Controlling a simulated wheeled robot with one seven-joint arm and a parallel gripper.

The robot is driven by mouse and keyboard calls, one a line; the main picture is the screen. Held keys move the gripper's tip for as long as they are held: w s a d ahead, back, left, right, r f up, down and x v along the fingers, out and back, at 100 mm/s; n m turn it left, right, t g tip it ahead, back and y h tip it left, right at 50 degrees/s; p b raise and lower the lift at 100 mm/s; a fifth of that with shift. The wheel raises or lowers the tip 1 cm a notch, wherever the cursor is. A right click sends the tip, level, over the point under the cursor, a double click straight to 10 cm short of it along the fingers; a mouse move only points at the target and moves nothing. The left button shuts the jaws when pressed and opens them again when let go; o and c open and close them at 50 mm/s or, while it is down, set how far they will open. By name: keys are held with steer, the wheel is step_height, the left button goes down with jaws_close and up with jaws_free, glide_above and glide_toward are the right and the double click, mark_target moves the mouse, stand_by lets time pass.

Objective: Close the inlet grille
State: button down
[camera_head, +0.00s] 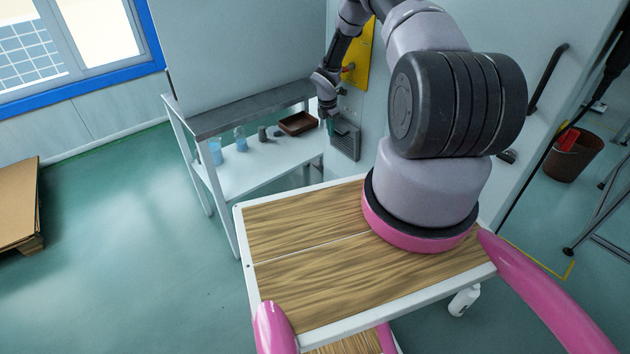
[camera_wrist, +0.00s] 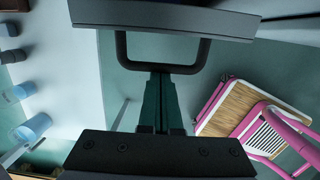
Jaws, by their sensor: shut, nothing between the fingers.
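The inlet grille (camera_head: 346,140) is a small grey louvred panel low on the pale wall, right of the shelf table. In the wrist view a dark panel (camera_wrist: 165,16) with a black U-shaped handle (camera_wrist: 206,52) crosses the top; it looks like the grille close up. My gripper (camera_head: 329,126) is at the upper left of the grille. In the wrist view its dark green fingers (camera_wrist: 160,78) are together and empty, with their tips at the handle's crossbar. I cannot tell whether they touch it. How far the grille stands open is unclear.
A shelf table (camera_head: 250,118) stands just left of the grille, with a brown tray (camera_head: 298,123) and blue cups (camera_head: 215,151) on its lower shelf. A yellow panel (camera_head: 360,55) is above. A brown bin (camera_head: 568,158) stands far right.

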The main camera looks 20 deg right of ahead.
steer(key=shift+w+d+r, duration=0.15)
steer(key=shift+d+r, duration=0.1)
steer(key=shift+d, duration=0.2)
stand_by(0.6)
